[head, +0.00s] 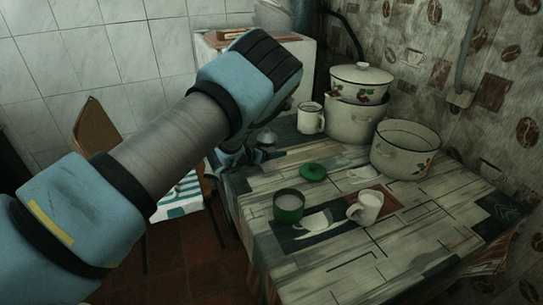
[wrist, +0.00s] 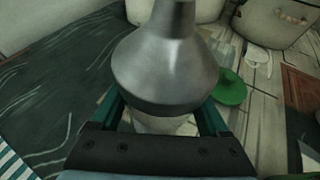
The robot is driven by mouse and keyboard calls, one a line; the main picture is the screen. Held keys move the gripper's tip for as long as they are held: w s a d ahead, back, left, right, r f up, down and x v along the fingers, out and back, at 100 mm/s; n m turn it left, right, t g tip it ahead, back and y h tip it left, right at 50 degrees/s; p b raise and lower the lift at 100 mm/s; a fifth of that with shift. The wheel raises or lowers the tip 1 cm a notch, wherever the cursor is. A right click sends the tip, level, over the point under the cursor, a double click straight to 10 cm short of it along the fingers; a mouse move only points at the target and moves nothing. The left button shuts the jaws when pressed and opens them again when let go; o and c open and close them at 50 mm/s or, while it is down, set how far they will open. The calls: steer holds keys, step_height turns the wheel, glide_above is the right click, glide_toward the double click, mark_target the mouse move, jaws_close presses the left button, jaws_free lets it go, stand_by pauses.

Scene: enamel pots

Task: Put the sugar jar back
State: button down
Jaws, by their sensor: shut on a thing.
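The sugar jar shows in the wrist view as a grey metal cone-shaped top (wrist: 168,62) with a narrow neck over a pale body (wrist: 160,124). My gripper (wrist: 163,108) is shut on the pale body, one finger on each side, below the metal top. In the head view the metal top (head: 266,138) shows at the table's left back edge, beside my gripper (head: 236,156). My arm hides most of the gripper and the jar's body there. I cannot tell whether the jar's base touches the table.
The patterned table (head: 350,250) holds a green lid (head: 313,172), a green mug (head: 289,205), a white mug (head: 369,207) and another white mug (head: 310,119). A lidded pot (head: 358,82), a larger pot (head: 350,121) and an open pot (head: 404,153) stand along the back. The front is clear.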

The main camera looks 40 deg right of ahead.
steer(key=shift+f+p, duration=0.3)
steer(key=shift+f, duration=1.2)
steer(key=shift+f, duration=0.15)
jaws_free()
